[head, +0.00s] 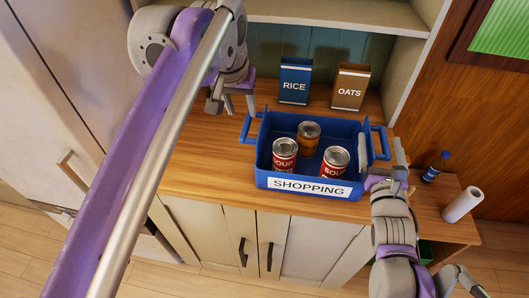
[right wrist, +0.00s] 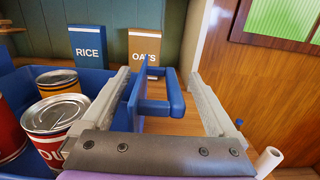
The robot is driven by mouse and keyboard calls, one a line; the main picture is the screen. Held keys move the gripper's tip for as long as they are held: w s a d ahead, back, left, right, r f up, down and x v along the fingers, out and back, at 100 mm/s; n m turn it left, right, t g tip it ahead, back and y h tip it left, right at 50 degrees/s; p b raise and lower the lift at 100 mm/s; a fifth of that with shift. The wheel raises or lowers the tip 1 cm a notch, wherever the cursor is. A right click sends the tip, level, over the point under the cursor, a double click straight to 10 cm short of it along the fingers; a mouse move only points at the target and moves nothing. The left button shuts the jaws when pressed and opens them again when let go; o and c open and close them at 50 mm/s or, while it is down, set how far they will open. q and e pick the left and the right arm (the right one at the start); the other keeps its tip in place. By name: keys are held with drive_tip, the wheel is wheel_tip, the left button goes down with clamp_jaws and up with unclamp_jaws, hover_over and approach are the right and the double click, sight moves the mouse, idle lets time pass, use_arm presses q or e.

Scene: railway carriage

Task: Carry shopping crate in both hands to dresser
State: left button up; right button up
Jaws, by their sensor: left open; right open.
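The blue shopping crate (head: 268,180), labelled SHOPPING, stands upright on a wooden worktop (head: 190,165) above pale cupboard doors. I cannot tell whether this is the dresser. Three cans stand in the crate: two red soup cans (head: 285,155) and an orange one (head: 308,138). My left gripper (head: 233,102) is open and empty, just above and behind the left handle (head: 246,130), apart from it. My right gripper (head: 398,168) is open at the right handle (head: 383,142). In the right wrist view the handle (right wrist: 176,92) shows between its spread fingers.
A blue RICE box (head: 295,80) and a brown OATS box (head: 350,86) stand behind the crate. A blue-capped bottle (head: 436,166) and a white roll (head: 462,205) are to the right. A shelf (head: 330,14) overhangs the back. The worktop left of the crate is clear.

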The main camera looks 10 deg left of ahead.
use_arm(q)
drive_tip(key=shift+s+r, duration=0.1)
drive_tip(key=shift+r, duration=0.3)
use_arm(e)
drive_tip(key=s, duration=1.2)
drive_tip(key=shift+d+f, duration=0.35)
drive_tip(key=shift+d, duration=0.1)
